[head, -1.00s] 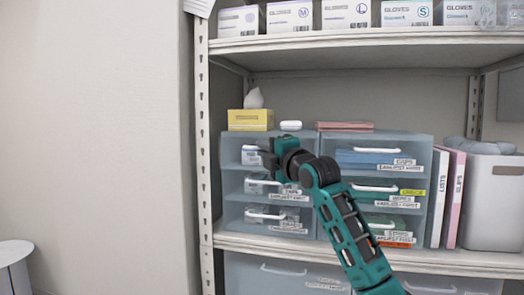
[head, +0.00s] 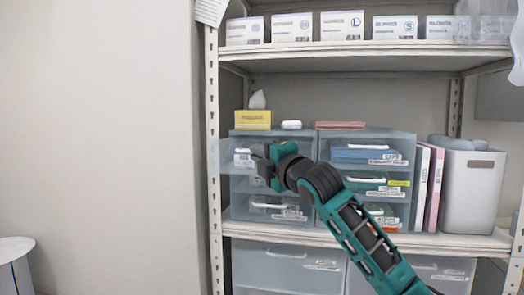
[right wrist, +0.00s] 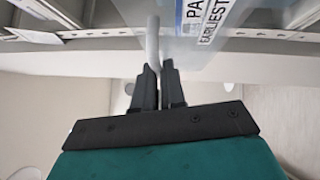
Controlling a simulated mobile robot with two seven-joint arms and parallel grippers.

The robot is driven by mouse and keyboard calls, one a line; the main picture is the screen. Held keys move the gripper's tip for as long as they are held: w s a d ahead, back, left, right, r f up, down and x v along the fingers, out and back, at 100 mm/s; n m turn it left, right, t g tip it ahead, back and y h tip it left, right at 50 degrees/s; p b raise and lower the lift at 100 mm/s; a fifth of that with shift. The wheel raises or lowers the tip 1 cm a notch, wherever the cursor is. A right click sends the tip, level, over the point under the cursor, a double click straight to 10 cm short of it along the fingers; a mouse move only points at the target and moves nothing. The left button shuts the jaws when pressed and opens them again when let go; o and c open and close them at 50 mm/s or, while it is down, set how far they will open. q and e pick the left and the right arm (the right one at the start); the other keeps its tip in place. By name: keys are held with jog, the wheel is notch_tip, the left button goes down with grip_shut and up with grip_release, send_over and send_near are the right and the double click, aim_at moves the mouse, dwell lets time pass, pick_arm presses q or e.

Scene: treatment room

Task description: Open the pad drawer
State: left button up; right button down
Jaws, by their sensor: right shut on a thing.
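The pad drawer (head: 241,160) is the translucent blue-grey top drawer of the left drawer unit, on the middle shelf. It looks drawn somewhat out, its left edge showing beyond the unit's side, but my arm hides much of its front. My right gripper (head: 264,163) is at the drawer's front. In the right wrist view my right gripper (right wrist: 158,72) is shut on the white bar handle (right wrist: 152,40). A partly cut-off label (right wrist: 205,18) beside it reads "PA" and "EARLIEST". My left gripper is out of view.
A lower left drawer (head: 265,208) sits below. The right drawer unit (head: 408,150), binders (head: 421,185) and a grey bin (head: 473,190) stand to the right. A yellow box (head: 253,119) is on top. The shelf's left upright (head: 212,180) is close to the drawer.

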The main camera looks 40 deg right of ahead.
jog(key=s+a, duration=0.4)
jog(key=a, duration=0.1)
jog(key=shift+s+p, duration=0.2)
jog(key=shift+p, duration=0.1)
jog(key=c, duration=1.2)
grip_release()
jog(key=shift+s, duration=0.1)
